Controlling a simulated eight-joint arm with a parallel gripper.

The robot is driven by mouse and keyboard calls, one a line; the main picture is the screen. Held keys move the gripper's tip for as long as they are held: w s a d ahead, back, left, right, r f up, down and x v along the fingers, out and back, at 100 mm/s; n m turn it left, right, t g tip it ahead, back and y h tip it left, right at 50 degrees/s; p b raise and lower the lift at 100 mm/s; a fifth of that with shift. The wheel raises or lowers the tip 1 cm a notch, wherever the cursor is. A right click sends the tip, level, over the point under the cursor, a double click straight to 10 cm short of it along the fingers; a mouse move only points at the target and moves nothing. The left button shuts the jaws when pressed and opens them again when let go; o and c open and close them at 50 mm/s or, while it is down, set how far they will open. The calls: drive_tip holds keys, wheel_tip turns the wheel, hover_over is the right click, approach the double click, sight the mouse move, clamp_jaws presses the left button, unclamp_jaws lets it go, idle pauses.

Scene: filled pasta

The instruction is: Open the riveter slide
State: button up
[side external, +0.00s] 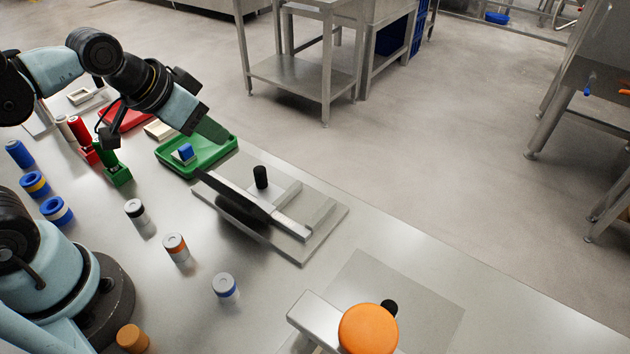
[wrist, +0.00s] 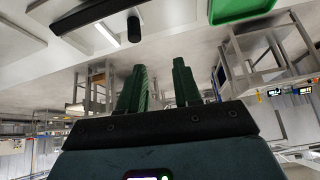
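A flat metal fixture with a sliding bar and an upright black knob (side external: 260,178) stands on the table; it looks like the riveter slide. Its base plate (side external: 318,235) lies flat, and a long dark-sided bar (side external: 245,200) runs across it. In the wrist view the black knob (wrist: 134,28) shows near the top, ahead of my fingers and to the left. My gripper (side external: 212,132) has green fingers and is above the green tray, up and left of the knob and apart from it. In the wrist view my gripper (wrist: 160,70) has its two fingers apart with nothing between them.
The green tray (side external: 222,152) holds a small blue block (side external: 186,152). Red and green holders, blue rings and several small cylinders (side external: 175,246) stand to the left. A device with an orange knob (side external: 368,328) is at the front. The table between the two devices is clear.

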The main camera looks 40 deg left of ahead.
drive_tip(key=shift+o, duration=1.2)
drive_tip(key=w+d+r+m+g+h, duration=0.1)
drive_tip(key=w+d+r+m+g, duration=0.1)
drive_tip(key=d+m, duration=0.4)
drive_tip(key=shift+w+d+m+h, duration=0.3)
drive_tip(key=shift+w+d+h, duration=0.1)
drive_tip(key=shift+d, duration=0.6)
drive_tip(key=m+g+h, duration=0.1)
drive_tip(key=m+g, duration=0.7)
drive_tip(key=m, duration=1.1)
approach(390, 307)
drive_tip(key=x, duration=1)
clamp_jaws()
